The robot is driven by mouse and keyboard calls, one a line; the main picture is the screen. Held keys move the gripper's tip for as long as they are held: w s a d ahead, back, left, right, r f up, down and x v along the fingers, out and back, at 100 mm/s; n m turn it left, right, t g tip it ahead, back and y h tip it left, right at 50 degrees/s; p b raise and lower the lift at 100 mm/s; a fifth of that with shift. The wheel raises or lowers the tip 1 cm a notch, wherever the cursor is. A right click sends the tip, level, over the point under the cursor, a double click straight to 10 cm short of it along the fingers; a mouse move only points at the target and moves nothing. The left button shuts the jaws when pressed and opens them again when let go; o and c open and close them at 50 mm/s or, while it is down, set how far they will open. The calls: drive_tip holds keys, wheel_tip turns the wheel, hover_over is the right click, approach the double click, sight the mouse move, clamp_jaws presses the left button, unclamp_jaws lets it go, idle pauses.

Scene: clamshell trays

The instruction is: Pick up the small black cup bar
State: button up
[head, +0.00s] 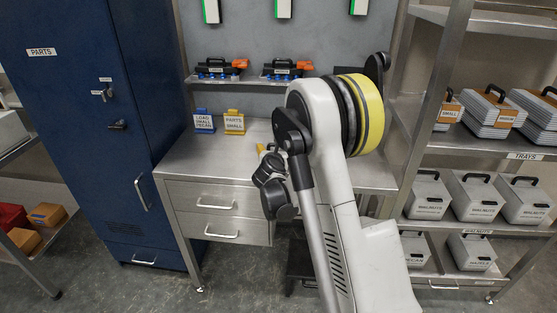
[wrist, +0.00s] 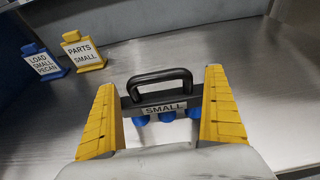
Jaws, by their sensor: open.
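The small black cup bar (wrist: 128,103) shows in the wrist view, with a black loop handle on top, a white SMALL label and blue cups below. My gripper (wrist: 159,84) is open, with one yellow finger on each side of the bar. The bar's ends lie close to the fingers; I cannot tell whether they touch. The bar is over the steel worktop; its underside is partly hidden. In the head view, my arm blocks the bar, and only a bit of yellow finger (head: 262,149) shows.
A blue LOAD SMALL PECAN sign (head: 203,121) and a yellow PARTS SMALL sign (head: 234,122) stand on the steel worktop (head: 190,160). Two black bars with orange parts and blue cups (head: 219,70) sit on the shelf behind. A tray rack (head: 428,150) stands right, a blue cabinet (head: 75,110) left.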

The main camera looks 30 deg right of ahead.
drive_tip(key=shift+r, duration=0.1)
drive_tip(key=c, duration=1.4)
drive_tip(key=shift+c, duration=0.2)
